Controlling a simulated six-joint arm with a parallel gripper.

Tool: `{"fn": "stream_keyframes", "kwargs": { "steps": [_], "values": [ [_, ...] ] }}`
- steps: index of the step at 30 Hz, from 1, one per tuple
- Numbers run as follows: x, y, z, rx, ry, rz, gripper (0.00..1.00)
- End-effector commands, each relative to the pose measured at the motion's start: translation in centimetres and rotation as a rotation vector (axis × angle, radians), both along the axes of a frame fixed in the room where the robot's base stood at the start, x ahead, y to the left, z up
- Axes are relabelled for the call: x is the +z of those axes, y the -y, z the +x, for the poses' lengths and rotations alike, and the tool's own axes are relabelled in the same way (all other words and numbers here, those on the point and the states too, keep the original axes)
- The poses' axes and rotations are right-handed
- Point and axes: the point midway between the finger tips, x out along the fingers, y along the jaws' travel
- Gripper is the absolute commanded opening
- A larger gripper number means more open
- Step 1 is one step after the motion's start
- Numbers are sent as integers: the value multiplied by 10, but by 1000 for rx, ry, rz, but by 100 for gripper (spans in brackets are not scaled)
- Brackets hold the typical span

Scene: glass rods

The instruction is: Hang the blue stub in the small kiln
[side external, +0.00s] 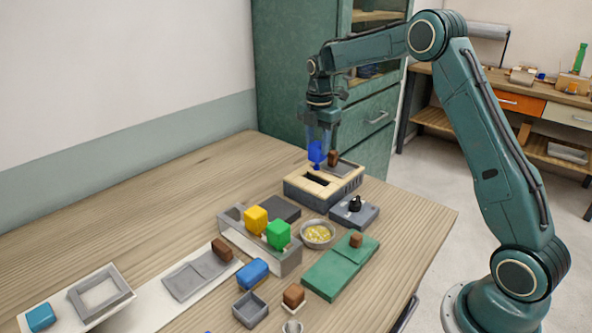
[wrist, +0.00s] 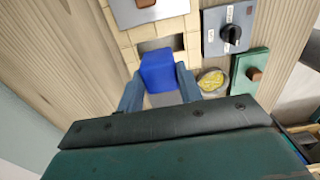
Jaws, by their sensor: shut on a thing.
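The blue stub (side external: 316,151) is upright between the fingers of my gripper (side external: 320,140), above the small kiln (side external: 325,199). In the wrist view the blue stub (wrist: 158,72) sits between the two fingertips of my gripper (wrist: 158,88), which are shut on it. The kiln has a pale brick top with a dark slot, and its grey lid (side external: 347,168) with a brown knob is slid to the far side. In the wrist view the kiln's slot (wrist: 176,42) shows just beyond the stub, which partly covers it. The stub's lower end looks clear of the kiln.
A control box (side external: 354,212) with a black knob stands right of the kiln. In front are a bowl of yellow bits (side external: 318,233), a green lidded box (side external: 340,268), a grey rack (side external: 258,246) with yellow and green blocks, and another blue block (side external: 252,273). The table's left rear is clear.

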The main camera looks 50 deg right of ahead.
Motion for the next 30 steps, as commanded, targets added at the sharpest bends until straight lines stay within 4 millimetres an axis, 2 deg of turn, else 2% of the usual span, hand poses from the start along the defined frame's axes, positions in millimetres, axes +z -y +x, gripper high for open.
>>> {"fn": "stream_keyframes", "kwargs": {
  "steps": [11, 30],
  "values": [
    [-6, 0, 0, -1, -1, 0, 14],
    [-46, 0, 0, -1, -2, 0, 14]
  ]
}}
